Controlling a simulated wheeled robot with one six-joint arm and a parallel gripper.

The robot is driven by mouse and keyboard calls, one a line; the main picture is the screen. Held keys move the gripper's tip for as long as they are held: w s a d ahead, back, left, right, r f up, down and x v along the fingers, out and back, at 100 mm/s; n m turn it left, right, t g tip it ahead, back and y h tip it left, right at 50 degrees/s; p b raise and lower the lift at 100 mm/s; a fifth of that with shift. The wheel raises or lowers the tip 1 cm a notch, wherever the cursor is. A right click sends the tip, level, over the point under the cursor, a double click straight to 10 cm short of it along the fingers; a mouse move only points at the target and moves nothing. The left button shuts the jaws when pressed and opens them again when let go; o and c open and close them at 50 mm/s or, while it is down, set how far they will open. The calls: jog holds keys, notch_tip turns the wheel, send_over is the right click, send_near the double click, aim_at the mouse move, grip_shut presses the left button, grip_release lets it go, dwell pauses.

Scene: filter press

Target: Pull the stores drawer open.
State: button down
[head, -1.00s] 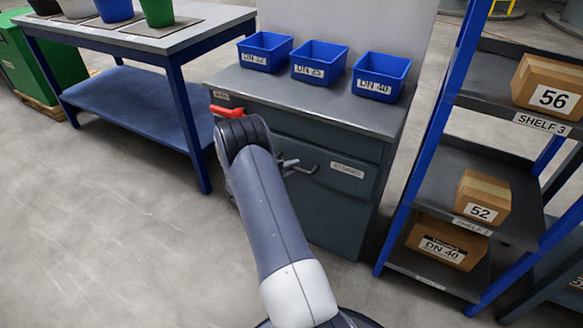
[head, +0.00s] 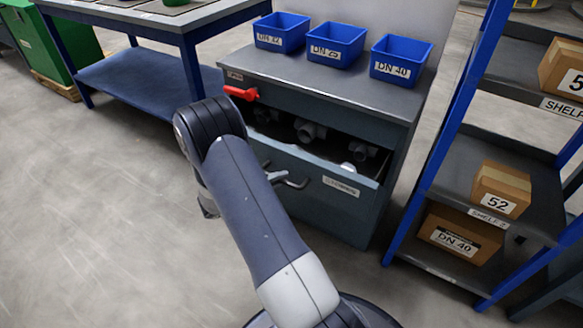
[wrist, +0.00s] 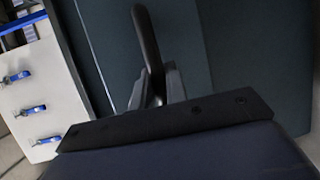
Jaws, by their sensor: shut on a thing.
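The stores drawer (head: 331,199) is in the grey cabinet under the bench top. It stands partly open, and grey pipe fittings (head: 310,131) show inside it. Its front carries a white label and a dark bar handle (head: 297,184). My gripper (head: 277,177) is at the handle, partly hidden behind my arm in the head view. In the wrist view my gripper (wrist: 153,92) is shut on the dark handle (wrist: 147,40), with the drawer front (wrist: 240,70) close behind.
A red lever (head: 241,93) sticks out at the cabinet's upper left. Three blue bins (head: 337,43) stand on the bench top (head: 300,80). A blue-framed shelf rack (head: 425,150) with boxes stands close on the right. A blue table (head: 150,85) is at left; the floor at front left is clear.

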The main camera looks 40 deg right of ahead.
jog(key=s+a+b, duration=0.1)
jog(key=s+a, duration=0.2)
jog(key=a, duration=0.5)
jog(key=shift+s, duration=0.15)
jog(key=c, duration=1.4)
grip_release()
jog(key=shift+d, duration=0.1)
jog(key=a+r+p, duration=0.2)
jog(key=a, duration=0.8)
jog(key=shift+a+p, duration=0.3)
jog(key=shift+a, duration=0.05)
jog(key=shift+d+f, duration=0.1)
jog(key=shift+d, duration=0.05)
jog(key=d+f+b, duration=0.1)
jog(key=d+b, duration=0.1)
jog(key=d, duration=0.9)
jog(key=shift+w+f, duration=0.2)
jog(key=shift+f, duration=0.2)
